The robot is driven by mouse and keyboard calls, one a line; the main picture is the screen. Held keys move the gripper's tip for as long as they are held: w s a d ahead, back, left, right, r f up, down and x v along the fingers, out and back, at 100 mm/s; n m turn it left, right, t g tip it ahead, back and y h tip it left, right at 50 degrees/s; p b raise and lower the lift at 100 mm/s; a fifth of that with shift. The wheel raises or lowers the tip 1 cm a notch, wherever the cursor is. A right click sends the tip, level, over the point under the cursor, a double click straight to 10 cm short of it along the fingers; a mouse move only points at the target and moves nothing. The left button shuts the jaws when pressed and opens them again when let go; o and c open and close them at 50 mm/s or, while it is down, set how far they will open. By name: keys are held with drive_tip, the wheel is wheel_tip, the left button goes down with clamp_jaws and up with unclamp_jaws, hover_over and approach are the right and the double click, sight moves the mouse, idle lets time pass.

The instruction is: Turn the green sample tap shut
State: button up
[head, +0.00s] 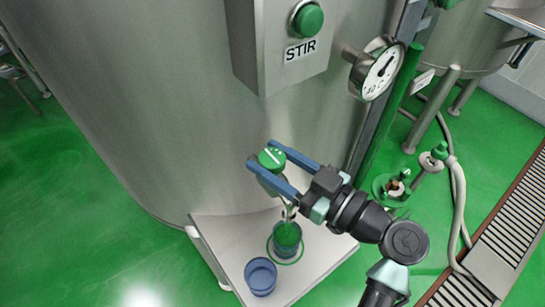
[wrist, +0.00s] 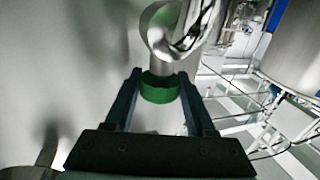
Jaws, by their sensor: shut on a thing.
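The green sample tap knob (head: 271,158) with a white line on top sits at the front of the steel tank. My gripper (head: 262,153) reaches in from the right with its two blue fingers on either side of the knob, shut on it. In the wrist view the green knob (wrist: 159,88) lies between the fingers, in front of the shiny metal tap body (wrist: 168,40). Pale metal shows between tap and cup; I cannot tell whether liquid runs.
A STIR box with a green button (head: 308,20) and a round gauge (head: 382,72) are above. A hose (head: 460,195) and a floor drain grate (head: 515,215) lie at right.

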clamp_jaws()
